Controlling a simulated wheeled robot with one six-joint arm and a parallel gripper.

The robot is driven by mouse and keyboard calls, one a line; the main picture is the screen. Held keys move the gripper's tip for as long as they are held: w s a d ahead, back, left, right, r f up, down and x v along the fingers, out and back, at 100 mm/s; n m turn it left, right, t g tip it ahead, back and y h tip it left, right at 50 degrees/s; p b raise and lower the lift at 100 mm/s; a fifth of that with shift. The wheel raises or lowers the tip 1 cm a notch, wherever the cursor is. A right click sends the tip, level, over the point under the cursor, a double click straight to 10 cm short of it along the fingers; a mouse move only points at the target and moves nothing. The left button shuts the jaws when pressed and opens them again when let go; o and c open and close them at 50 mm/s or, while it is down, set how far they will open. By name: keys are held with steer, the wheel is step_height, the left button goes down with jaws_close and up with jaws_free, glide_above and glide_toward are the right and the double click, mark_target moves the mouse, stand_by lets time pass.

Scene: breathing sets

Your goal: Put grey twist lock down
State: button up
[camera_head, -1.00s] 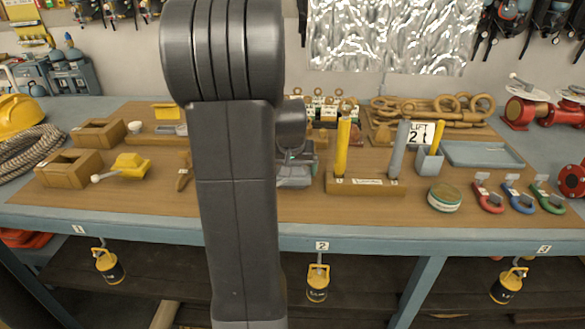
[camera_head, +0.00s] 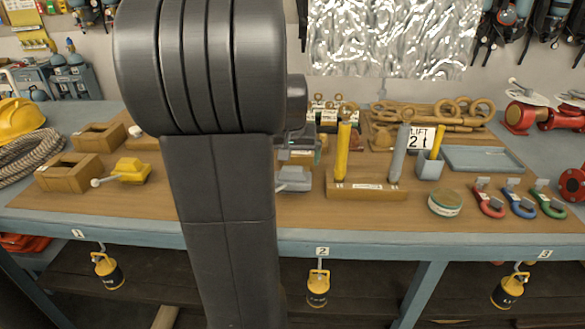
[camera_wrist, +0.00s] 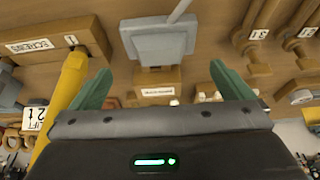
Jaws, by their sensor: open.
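The grey twist lock (camera_head: 295,180) sits on the brown bench top, just right of my arm in the head view. In the wrist view it is a grey block (camera_wrist: 160,42) with a pale rod, and it lies beyond my fingertips. My gripper (camera_wrist: 163,84) is open, with its green fingers apart and nothing between them. In the head view my gripper (camera_head: 300,147) is above and behind the grey twist lock, partly hidden by my arm. A yellow twist lock (camera_head: 131,170) lies further left.
A labelled wooden holder (camera_head: 365,190) with an upright yellow and a grey stick stands to the right. Wooden boxes (camera_head: 68,174) stand at the left. A round tin (camera_head: 445,200) and coloured shackles (camera_head: 520,206) lie further right. In the wrist view the yellow stick (camera_wrist: 66,95) is close to one finger.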

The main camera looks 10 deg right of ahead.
steer(key=v, duration=0.4)
